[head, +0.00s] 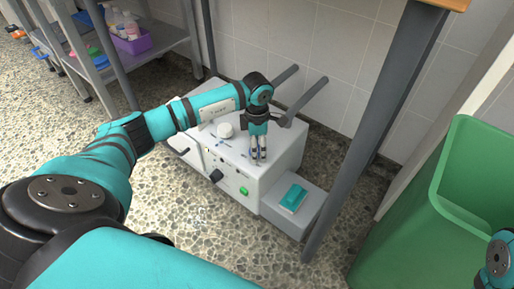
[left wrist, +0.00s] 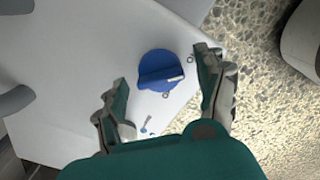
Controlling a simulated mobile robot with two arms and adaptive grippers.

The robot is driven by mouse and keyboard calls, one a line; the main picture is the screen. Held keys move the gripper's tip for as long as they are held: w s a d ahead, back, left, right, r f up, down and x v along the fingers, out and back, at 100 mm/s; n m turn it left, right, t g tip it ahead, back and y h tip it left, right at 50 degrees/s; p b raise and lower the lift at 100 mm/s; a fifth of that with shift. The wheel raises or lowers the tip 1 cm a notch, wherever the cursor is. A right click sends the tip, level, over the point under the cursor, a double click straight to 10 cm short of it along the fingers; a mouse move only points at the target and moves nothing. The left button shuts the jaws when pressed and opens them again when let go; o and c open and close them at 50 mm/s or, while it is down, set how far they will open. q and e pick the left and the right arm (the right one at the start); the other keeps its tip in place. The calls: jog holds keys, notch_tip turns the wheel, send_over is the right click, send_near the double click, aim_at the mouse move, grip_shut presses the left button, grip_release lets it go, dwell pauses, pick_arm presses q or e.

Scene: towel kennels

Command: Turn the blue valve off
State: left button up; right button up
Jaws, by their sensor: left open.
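The blue valve (left wrist: 158,66) is a round knob with a raised bar and a white mark, on a white panel in the left wrist view. My left gripper (left wrist: 162,74) is open, with one finger to each side of the valve and gaps between; I cannot tell how far above it the fingertips are. In the head view my left gripper (head: 258,155) points down over the white machine (head: 285,155), and the blue valve cannot be made out there. My right gripper is out of view; only a bit of the right arm shows at the lower right.
The machine also bears a white knob (head: 225,129), a dark knob (head: 216,175) and a green button (head: 244,191). A grey box with a teal pad (head: 293,197) adjoins it. A table leg (head: 365,140) and green bin (head: 430,220) stand right. Shelves (head: 150,45) stand back left.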

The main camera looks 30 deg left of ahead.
pick_arm(q)
jog(key=shift+c, duration=0.2)
jog(key=c, duration=1.1)
